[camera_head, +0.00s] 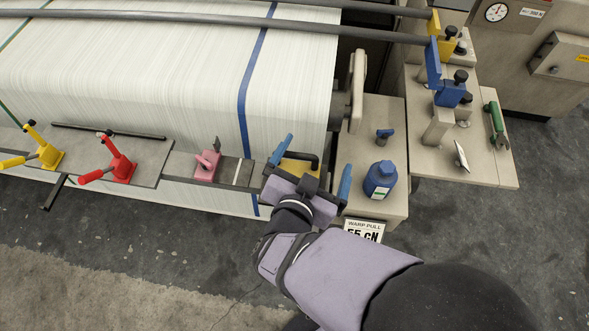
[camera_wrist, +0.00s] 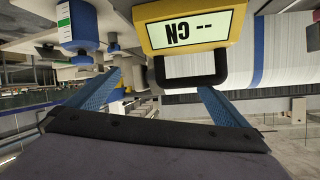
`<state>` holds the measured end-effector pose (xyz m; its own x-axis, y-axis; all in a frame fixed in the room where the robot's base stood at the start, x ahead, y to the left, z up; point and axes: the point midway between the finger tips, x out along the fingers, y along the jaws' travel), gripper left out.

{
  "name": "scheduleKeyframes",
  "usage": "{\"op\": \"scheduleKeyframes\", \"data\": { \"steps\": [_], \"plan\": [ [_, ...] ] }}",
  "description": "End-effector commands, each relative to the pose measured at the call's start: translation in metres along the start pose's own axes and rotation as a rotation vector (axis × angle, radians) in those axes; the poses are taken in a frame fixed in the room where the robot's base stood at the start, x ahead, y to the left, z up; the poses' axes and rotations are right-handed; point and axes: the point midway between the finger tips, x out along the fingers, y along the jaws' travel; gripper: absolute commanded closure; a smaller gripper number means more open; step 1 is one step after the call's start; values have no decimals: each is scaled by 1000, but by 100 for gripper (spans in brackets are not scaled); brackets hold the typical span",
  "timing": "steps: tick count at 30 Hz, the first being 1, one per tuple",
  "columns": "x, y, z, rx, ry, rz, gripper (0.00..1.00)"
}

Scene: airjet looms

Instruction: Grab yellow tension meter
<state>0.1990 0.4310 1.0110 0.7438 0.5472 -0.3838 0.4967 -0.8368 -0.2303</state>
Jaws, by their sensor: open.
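The yellow tension meter (camera_wrist: 165,32) fills the top middle of the wrist view; its pale display reads "-- CN" upside down. Its black U-shaped handle (camera_wrist: 190,82) faces my gripper (camera_wrist: 158,84). The two blue fingers are spread wide with nothing held between them. The right finger's tip is close to or overlapping the handle; I cannot tell whether they touch. The left finger is clear of it. In the head view, the meter (camera_head: 297,167) is mostly hidden behind my gripper (camera_head: 314,166), at the right end of the loom's front rail.
A blue bottle (camera_head: 380,180) stands on the beige cabinet (camera_head: 355,205) just right of my gripper. A pink clamp (camera_head: 207,164), red clamp (camera_head: 118,168) and yellow clamp (camera_head: 42,150) sit along the rail to the left. White warp sheet (camera_head: 180,70) lies behind. The grey floor in front is clear.

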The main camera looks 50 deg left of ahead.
Motion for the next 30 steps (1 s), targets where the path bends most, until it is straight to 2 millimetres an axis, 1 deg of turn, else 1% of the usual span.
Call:
{"op": "scheduleKeyframes", "data": {
  "steps": [1,4,7,9,12,17,24,30],
  "plan": [
    [-10,-14,0,-56,28,-36,0],
    [-23,-31,8,-155,68,-92,0],
    [-29,-28,35,-256,30,-126,0],
    [-30,-24,45,-287,7,-135,0],
    [-32,-21,53,-310,-12,-140,0],
    [-29,-21,54,-313,-16,-139,0],
    [-11,-23,54,-310,-16,-138,0],
    [-8,-24,55,-310,-17,-138,0]
  ]
}}
